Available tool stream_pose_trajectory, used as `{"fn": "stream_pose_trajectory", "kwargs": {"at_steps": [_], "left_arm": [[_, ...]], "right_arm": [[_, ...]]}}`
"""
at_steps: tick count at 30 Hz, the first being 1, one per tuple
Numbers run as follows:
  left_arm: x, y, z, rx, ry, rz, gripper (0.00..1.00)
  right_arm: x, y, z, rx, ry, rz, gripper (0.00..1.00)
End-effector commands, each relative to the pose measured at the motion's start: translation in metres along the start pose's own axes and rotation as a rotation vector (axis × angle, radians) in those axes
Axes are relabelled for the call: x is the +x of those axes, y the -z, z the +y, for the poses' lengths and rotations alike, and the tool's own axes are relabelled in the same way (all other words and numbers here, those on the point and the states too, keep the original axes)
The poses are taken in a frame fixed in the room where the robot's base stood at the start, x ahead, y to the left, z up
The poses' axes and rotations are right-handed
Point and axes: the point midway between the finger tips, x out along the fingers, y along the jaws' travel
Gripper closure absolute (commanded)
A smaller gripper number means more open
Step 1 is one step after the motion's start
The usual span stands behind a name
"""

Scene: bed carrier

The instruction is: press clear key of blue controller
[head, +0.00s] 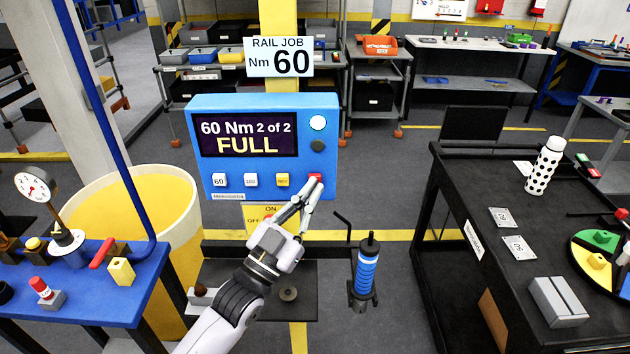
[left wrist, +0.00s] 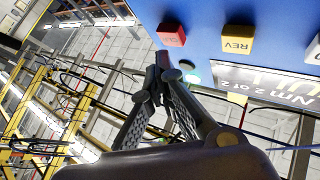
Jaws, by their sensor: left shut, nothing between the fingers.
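The blue controller (head: 263,160) hangs in the middle of the head view. Its dark screen (head: 248,134) reads "60 Nm 2 of 2 FULL". Along its lower front sit white keys, a yellow key (head: 282,180) and a red key (head: 315,179) at the right end. In the left wrist view the red key (left wrist: 171,34) and the yellow REV key (left wrist: 238,39) stand out from the blue face. My left gripper (head: 314,187) is shut and empty, its tips at or just below the red key. I cannot tell whether they touch it. My right gripper is not seen.
A blue bench (head: 105,290) with a gauge (head: 36,186) stands at left, beside a yellow bin (head: 150,215). A blue-handled tool (head: 366,270) stands right of my arm. A black table (head: 450,190) with a spotted bottle (head: 545,165) is at right.

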Motion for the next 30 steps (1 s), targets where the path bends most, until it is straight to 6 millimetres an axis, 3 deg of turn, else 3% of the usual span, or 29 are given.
{"fn": "stream_pose_trajectory", "kwargs": {"at_steps": [30], "left_arm": [[0.0065, -0.0046, -0.0047, 0.000, 0.000, 0.000, 1.00]], "right_arm": [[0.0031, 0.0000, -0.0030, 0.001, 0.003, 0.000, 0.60]]}}
